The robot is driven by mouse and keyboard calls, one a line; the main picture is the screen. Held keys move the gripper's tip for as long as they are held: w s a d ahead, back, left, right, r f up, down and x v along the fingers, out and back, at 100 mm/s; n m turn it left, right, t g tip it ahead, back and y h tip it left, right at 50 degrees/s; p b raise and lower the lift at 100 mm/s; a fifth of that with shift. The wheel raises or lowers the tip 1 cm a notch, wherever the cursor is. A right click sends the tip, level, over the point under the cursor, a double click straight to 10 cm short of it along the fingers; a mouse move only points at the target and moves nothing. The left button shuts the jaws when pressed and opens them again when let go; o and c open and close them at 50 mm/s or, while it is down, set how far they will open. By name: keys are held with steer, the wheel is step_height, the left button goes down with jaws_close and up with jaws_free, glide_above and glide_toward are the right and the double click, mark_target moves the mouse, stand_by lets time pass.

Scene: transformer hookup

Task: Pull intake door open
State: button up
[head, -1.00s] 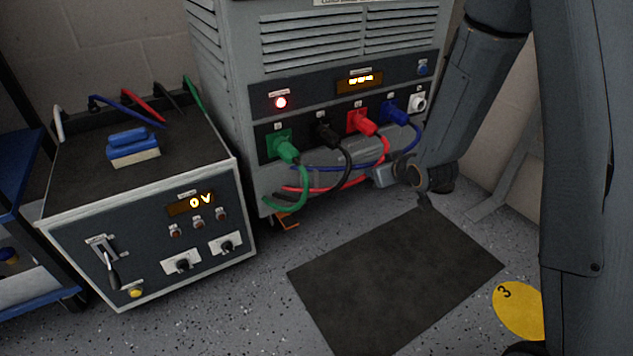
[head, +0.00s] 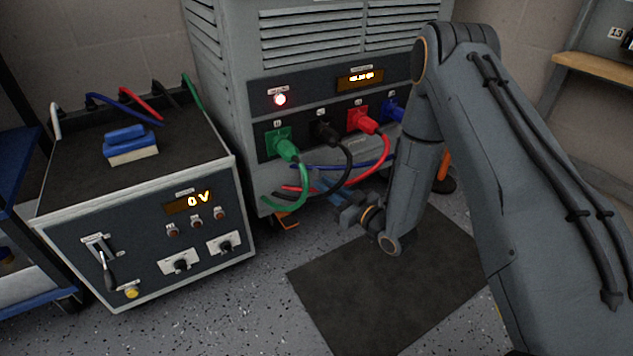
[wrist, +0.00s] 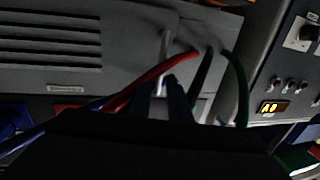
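The grey transformer cabinet (head: 330,45) stands at the back. Its lower front, below the row of plugs, is mostly hidden behind cables and my arm. My gripper (head: 338,200) is low in front of that lower part, under the hanging cables. In the wrist view, a grey louvered panel (wrist: 50,45) with a small label fills the upper left; it may be the intake door, but I cannot be sure. The gripper's dark fingers (wrist: 172,100) point toward a pale upright bar (wrist: 165,45) at the panel's right side. Dim light hides whether they touch or grip it.
Green, black, red and blue plugs sit in the cabinet front; their cables (head: 345,170) loop down close to my gripper. A supply box (head: 150,245) reading 0 V stands at left. A dark mat (head: 345,295) lies on the floor, with clear floor in front.

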mark_target(316, 195)
steer(key=shift+b+x, duration=0.8)
steer(key=shift+x, duration=1.4)
steer(key=shift+c, duration=0.3)
jaws_close()
